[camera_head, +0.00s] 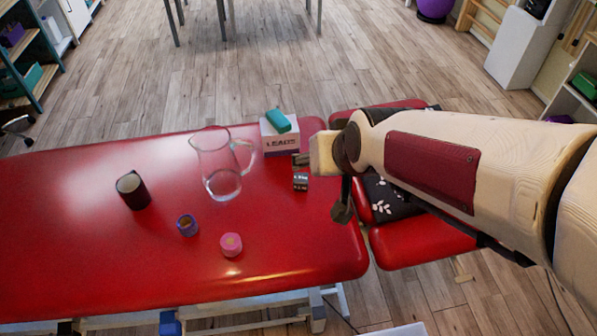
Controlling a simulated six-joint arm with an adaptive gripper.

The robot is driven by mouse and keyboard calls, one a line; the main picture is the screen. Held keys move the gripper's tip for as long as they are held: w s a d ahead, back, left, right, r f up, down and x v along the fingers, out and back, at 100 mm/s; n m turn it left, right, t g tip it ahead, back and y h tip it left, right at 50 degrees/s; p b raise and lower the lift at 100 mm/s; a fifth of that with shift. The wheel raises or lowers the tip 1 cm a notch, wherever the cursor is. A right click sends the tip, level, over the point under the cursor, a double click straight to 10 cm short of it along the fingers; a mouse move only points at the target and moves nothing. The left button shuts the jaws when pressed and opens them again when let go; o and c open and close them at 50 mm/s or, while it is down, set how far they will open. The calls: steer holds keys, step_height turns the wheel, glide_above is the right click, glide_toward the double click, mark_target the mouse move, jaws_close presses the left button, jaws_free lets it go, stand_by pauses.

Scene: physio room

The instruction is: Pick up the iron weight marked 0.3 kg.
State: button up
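A small dark block with pale lettering (300,184) lies on the red treatment table (80,250), near its right end. It may be an iron weight, but its marking is too small to read surely. A second small dark item (299,160) is just behind it, partly hidden by my arm. My gripper (343,212) hangs down to the right of the block, apart from it, by the table's right edge. Its fingers are small and dark, and their opening does not show clearly. I see nothing held in it.
A clear glass jug (220,172) stands left of the block. A white box (278,140) with a teal item (278,120) on top is behind. The front right table corner is clear.

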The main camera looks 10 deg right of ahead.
steer(key=w+a+f+t, duration=0.1)
steer(key=w+a+f, duration=0.1)
steer(key=w+f, duration=0.45)
steer(key=m+t+h, duration=0.2)
glide_above(301, 180)
steer(key=s+a, duration=0.3)
steer(key=s, duration=0.2)
step_height(301, 180, down, 13)
steer(key=shift+t+h, duration=0.7)
steer(key=shift+t, duration=0.1)
steer(key=f, duration=0.4)
steer(key=d+f, duration=0.1)
steer(key=f, duration=0.2)
steer(key=shift+s+d, duration=0.1)
steer(key=shift+s, duration=0.05)
steer(key=shift+s+d+f, duration=0.2)
steer(key=shift+f, duration=0.55)
steer(key=shift+x, duration=1.25)
steer(key=shift+w, duration=0.1)
steer(key=shift+x, duration=2.55)
